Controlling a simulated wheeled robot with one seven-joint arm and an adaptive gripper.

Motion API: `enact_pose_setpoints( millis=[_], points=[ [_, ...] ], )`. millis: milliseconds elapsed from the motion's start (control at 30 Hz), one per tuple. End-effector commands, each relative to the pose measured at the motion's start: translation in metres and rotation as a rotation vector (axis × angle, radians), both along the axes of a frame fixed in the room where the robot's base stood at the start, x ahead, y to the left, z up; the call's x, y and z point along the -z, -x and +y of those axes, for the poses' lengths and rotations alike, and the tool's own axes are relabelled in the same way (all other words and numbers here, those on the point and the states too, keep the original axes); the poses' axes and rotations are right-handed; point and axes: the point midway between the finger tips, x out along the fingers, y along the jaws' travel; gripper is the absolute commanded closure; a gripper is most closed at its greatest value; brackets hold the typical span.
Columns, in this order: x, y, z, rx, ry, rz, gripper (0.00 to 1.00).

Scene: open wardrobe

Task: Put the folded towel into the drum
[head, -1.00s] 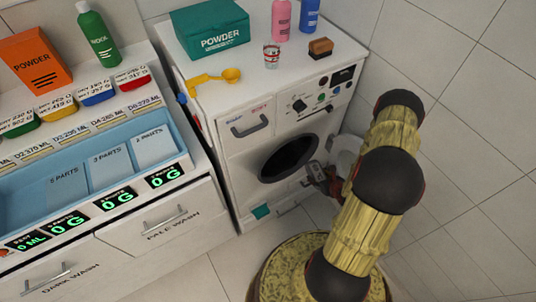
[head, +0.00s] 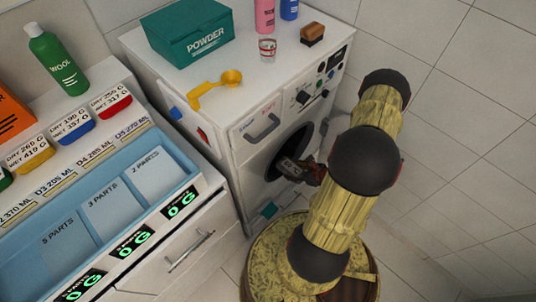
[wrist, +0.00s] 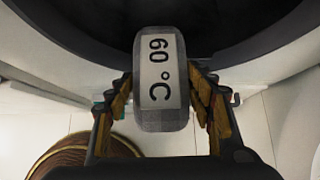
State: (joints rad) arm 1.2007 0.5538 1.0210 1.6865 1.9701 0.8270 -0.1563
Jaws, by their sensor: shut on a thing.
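The folded towel (wrist: 158,122) is a compact grey bundle with a white "60 °C" label in the wrist view. My gripper (wrist: 161,84) is shut on it, one finger on each side. In the head view, my gripper (head: 305,171) holds the grey towel (head: 288,168) at the lower part of the washing machine's round opening. The drum (head: 291,143) is a dark opening in the white front; its dark rim (wrist: 90,35) also arches across the top of the wrist view. I cannot tell how far the towel reaches inside.
The open door (head: 341,126) stands right of the opening, partly behind my arm. On the machine's top are a green powder box (head: 190,35), a yellow scoop (head: 215,87), a glass (head: 267,49) and a brush (head: 312,34). A counter with a blue tray (head: 190,185) stands left.

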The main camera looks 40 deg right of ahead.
Motion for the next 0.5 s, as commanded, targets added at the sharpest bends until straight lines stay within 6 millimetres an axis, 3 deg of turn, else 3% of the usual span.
enact_pose_setpoints(
  millis=[500],
  points=[
    [0.002, -0.121, 0.011, -0.006, 0.002, -0.002, 0.76]
  ],
)
